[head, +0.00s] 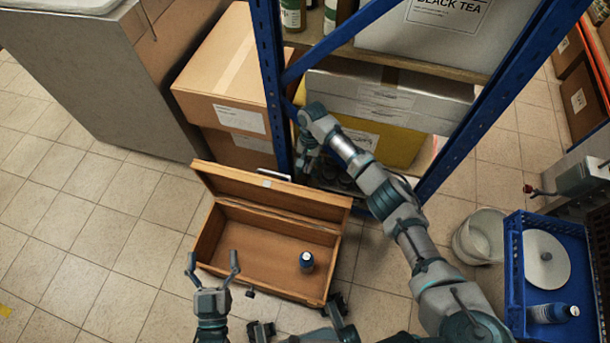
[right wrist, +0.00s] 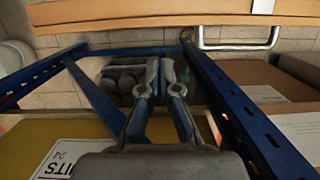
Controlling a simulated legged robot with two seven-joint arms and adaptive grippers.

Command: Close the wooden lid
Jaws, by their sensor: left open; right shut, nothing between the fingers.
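A wooden box (head: 207,240) stands open on the floor in the head view. Its wooden lid (head: 265,190) is raised at the far side, with a metal handle on its upper edge. The lid's edge (right wrist: 130,12) and the handle (right wrist: 240,42) cross the top of the right wrist view. A small blue jar (head: 306,262) stands inside the box. My right gripper (head: 303,168) is shut and empty behind the lid, near the handle and apart from it; it also shows in the right wrist view (right wrist: 165,68). My left gripper (head: 212,256) is open and empty at the box's front left.
A blue shelf post (head: 272,85) and stacked cardboard boxes (head: 225,85) stand close behind the lid. A yellow box (head: 395,143) sits on the low shelf. A white bucket (head: 480,237) and a blue crate (head: 513,270) are at right. The floor at left is clear.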

